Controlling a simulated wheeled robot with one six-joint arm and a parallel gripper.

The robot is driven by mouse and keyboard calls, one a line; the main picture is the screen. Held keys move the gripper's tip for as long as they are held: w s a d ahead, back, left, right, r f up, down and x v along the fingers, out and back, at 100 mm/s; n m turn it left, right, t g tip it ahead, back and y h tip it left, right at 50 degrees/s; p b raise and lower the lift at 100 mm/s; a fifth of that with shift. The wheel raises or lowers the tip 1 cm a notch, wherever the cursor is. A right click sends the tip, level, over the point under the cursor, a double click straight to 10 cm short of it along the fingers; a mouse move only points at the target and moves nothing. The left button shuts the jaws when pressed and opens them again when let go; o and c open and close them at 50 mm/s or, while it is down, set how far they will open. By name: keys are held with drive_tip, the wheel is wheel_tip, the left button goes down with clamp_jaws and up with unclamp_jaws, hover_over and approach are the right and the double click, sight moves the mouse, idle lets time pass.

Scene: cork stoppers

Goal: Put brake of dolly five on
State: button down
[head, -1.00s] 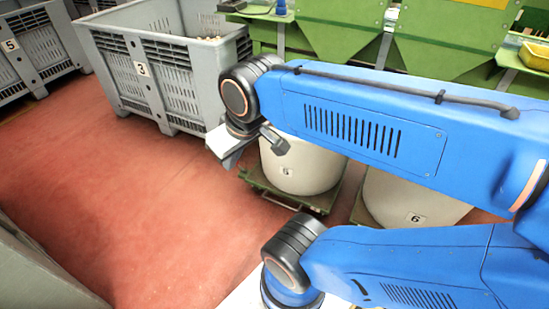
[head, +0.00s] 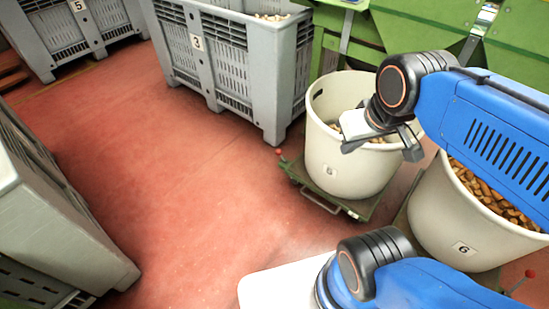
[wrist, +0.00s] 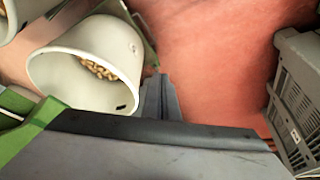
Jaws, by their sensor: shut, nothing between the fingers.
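A white tub (head: 335,165) with corks in it stands on a green dolly (head: 359,209) in the middle of the head view. Its label is too blurred to read surely. A lever with a red knob (head: 279,152) sticks up at the dolly's left corner. A second tub, labelled 6 (head: 463,249), stands to its right, with another red knob (head: 530,273) low beside it. My gripper (wrist: 160,84) is shut and empty, its fingers together. In the head view it overlaps the first tub's rim; its height above it is unclear. The red knob does not show clearly in the wrist view.
A grey crate labelled 3 (head: 197,43) stands behind the dolly, and one labelled 5 (head: 78,6) at the back left. Another grey crate (head: 55,215) stands at the left edge. Red floor (head: 180,180) between them is clear. Green machinery (head: 425,25) stands behind.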

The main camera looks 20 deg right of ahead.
drive_tip(key=w+a+f+n+g+h, duration=0.15)
drive_tip(key=w+f+n+h, duration=0.25)
drive_tip(key=w+f+n, duration=0.55)
drive_tip(key=w+f+n+g+h, duration=0.2)
drive_tip(key=w+f+h, duration=0.35)
drive_tip(key=w, duration=0.95)
drive_tip(key=w+a+f+n+t, duration=0.2)
drive_tip(key=w+a+f+n, duration=0.1)
drive_tip(key=f, duration=0.7)
drive_tip(key=w+a+f+n+t, duration=0.2)
drive_tip(key=w+a+f+n, duration=0.1)
drive_tip(key=a+f+n, duration=0.3)
drive_tip(key=w+a+f+n+t, duration=0.2)
drive_tip(key=w+a+f+n, duration=0.2)
drive_tip(key=f, duration=1)
drive_tip(key=a+n, duration=0.1)
drive_tip(key=a, duration=0.2)
drive_tip(key=shift+a, duration=0.15)
drive_tip(key=w+d+r+x, duration=0.1)
drive_tip(key=r+x, duration=0.1)
drive_tip(key=x, duration=1)
drive_tip(key=shift+w+d, duration=0.2)
drive_tip(key=shift+d, duration=0.05)
